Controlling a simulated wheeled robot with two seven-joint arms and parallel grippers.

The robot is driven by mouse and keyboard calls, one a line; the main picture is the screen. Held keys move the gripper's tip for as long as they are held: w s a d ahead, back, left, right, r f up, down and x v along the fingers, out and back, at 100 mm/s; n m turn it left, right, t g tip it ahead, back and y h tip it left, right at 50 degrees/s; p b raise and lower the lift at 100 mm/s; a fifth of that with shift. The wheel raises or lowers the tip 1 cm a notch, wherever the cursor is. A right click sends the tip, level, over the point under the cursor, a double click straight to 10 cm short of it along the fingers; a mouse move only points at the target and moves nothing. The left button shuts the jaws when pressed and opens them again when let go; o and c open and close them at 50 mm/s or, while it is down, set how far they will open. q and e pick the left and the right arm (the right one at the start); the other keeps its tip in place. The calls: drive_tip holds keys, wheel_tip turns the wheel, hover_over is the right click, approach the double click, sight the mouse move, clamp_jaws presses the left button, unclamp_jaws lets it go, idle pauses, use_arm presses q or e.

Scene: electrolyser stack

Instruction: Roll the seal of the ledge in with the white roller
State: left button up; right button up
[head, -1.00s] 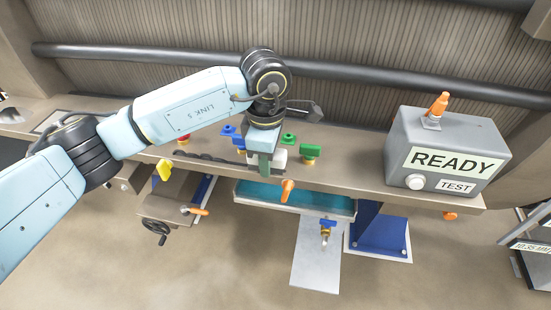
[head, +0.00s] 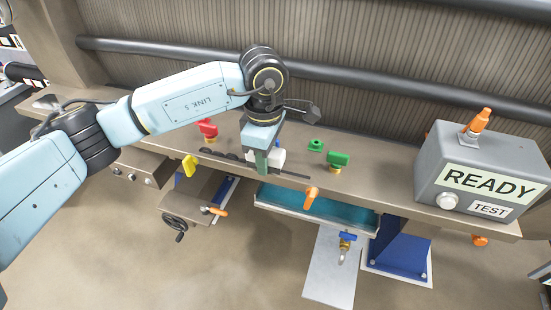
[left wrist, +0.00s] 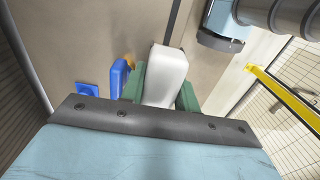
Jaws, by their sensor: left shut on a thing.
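My left gripper (head: 262,168) points down at the front of the brown ledge (head: 400,203) and is shut on the white roller (head: 279,158). In the left wrist view the roller (left wrist: 167,72) stands between the two green fingers (left wrist: 160,95). The seal (head: 298,174) shows as a thin dark strip right of the gripper. To the left a dark, wavy stretch (head: 222,153) shows. The gripper hides the strip between them, so I cannot tell whether the roller touches it. My right gripper is not in view.
A red valve (head: 208,128) and green valves (head: 338,160) stand on the ledge either side of the gripper. A blue handle (left wrist: 119,77) is close beside the fingers. The grey READY box (head: 485,170) is at the right, with a teal trough (head: 318,212) below the ledge.

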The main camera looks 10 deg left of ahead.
sight(200, 151)
use_arm(q)
drive_tip(key=shift+w+a+b, duration=0.2)
drive_tip(key=shift+a+b, duration=0.35)
drive_tip(key=shift+a, duration=1.75)
drive_tip(key=shift+w+a+b, duration=0.2)
drive_tip(key=shift+a+b, duration=0.3)
drive_tip(key=shift+a, duration=1.8)
drive_tip(key=shift+w+a+f+b, duration=0.1)
drive_tip(key=shift+a+b, duration=0.4)
drive_tip(key=shift+a, duration=1.1)
drive_tip(key=shift+w+a, duration=0.15)
drive_tip(key=shift+a, duration=1.75)
drive_tip(key=shift+w+a+r, duration=0.1)
drive_tip(key=shift+r, duration=0.6)
wheel_tip(200, 151, up, 3)
drive_tip(key=shift+a+f+p, duration=0.15)
drive_tip(key=shift+p, duration=0.9)
drive_tip(key=shift+d+r+p, duration=0.2)
drive_tip(key=shift+r+p, duration=0.6)
drive_tip(key=shift+r, duration=0.4)
